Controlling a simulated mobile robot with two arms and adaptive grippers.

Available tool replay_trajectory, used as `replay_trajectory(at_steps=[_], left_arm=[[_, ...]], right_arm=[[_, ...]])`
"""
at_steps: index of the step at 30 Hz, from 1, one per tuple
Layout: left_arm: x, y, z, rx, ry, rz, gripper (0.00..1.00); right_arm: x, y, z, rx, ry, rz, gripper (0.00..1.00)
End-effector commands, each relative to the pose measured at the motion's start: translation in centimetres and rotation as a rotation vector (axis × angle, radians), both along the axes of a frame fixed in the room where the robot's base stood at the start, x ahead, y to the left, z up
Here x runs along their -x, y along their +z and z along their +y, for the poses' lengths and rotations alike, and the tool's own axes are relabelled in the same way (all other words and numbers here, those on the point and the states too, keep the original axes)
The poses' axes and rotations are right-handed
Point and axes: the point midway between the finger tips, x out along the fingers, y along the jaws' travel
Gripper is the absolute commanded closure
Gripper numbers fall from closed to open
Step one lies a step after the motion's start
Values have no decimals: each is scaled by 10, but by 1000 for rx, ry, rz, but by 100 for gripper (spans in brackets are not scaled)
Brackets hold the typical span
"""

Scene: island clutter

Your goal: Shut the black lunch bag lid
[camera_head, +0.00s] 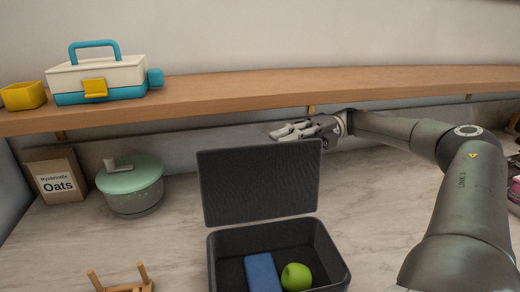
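The black lunch bag (340,262) sits open on the counter at the lower middle of the head view. Its lid (258,182) stands nearly upright at the back edge. Inside the bag are a blue block-like item (262,272) and a green apple (296,277). My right gripper (280,133) is behind and above the lid's top right corner, its fingers pointing left. Part of it may be hidden by the lid, and I cannot tell whether it touches the lid or how wide its fingers are apart. My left gripper is out of view.
A wooden shelf (220,95) spans the back, just above my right gripper, with a white and blue box (125,75) and a yellow cup (24,97) on it. An oats box (57,178), a green-lidded pot (131,185) and a small wooden stand (124,288) are at left.

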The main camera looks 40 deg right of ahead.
Motion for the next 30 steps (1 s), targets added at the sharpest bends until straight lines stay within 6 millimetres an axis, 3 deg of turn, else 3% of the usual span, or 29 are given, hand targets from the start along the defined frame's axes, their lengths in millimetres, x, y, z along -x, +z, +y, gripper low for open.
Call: replay_trajectory(at_steps=[6, 12, 23, 30], left_arm=[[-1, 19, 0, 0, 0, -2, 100], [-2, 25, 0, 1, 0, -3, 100], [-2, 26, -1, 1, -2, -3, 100], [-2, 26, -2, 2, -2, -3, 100]], right_arm=[[-5, 2, 36, -1, 2, -2, 66], [-10, 0, 57, 0, -2, -2, 66], [-11, -2, 64, 0, -4, -3, 66], [-11, -2, 63, 0, -3, -3, 93]])
